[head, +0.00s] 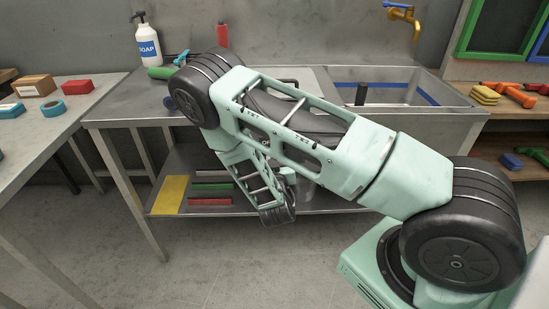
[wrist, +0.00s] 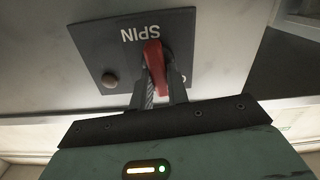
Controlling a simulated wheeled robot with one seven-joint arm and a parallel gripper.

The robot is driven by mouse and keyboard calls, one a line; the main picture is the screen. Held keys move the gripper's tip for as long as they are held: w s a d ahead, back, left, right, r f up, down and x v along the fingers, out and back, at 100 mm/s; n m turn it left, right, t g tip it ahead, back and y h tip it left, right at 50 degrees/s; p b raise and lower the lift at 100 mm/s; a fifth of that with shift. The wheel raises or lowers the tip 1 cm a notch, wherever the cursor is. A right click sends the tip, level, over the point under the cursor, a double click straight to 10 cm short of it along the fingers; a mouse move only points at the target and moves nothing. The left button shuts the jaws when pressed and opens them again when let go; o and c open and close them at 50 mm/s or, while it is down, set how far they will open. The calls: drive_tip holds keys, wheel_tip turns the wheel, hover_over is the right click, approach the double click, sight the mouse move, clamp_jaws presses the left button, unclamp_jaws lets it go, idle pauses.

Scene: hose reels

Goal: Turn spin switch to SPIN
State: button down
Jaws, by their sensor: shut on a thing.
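The spin switch is a red lever (wrist: 153,55) on a dark panel plate (wrist: 92,45) in the wrist view. The word SPIN on the plate appears upside down beside the lever's far end. My gripper (wrist: 158,82) is shut on the red lever, with one dark finger on each side of it. The lever's lower part is partly hidden between the fingers. A small round brownish knob (wrist: 110,80) sits on the plate to the left. In the head view, my arm hides the switch and I cannot make out the gripper.
In the head view, a metal sink bench (head: 110,118) stands ahead, with a soap bottle (head: 148,45) at its back and a lower shelf (head: 330,207) holding coloured bars. A side table (head: 85,97) with small blocks stands left; a wooden shelf (head: 525,110) with tools stands right.

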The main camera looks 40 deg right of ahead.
drive_tip(key=shift+w+a+f+n+b, duration=0.1)
drive_tip(key=shift+a+f+n+b, duration=0.1)
drive_tip(key=shift+n, duration=2.55)
drive_tip(key=shift+w+a+f+n+b, duration=0.1)
drive_tip(key=shift+f+n+b, duration=0.05)
drive_tip(key=shift+n, duration=2.55)
drive_tip(key=shift+a+f+n+b, duration=0.1)
drive_tip(key=shift+f+n+b, duration=0.1)
drive_tip(key=shift+n, duration=2.55)
drive_tip(key=c, duration=1.4)
unclamp_jaws()
drive_tip(key=shift+o, duration=0.2)
drive_tip(key=v, duration=1.7)
drive_tip(key=shift+b, duration=0.45)
drive_tip(key=shift+s+a, duration=0.15)
drive_tip(key=shift+a, duration=0.05)
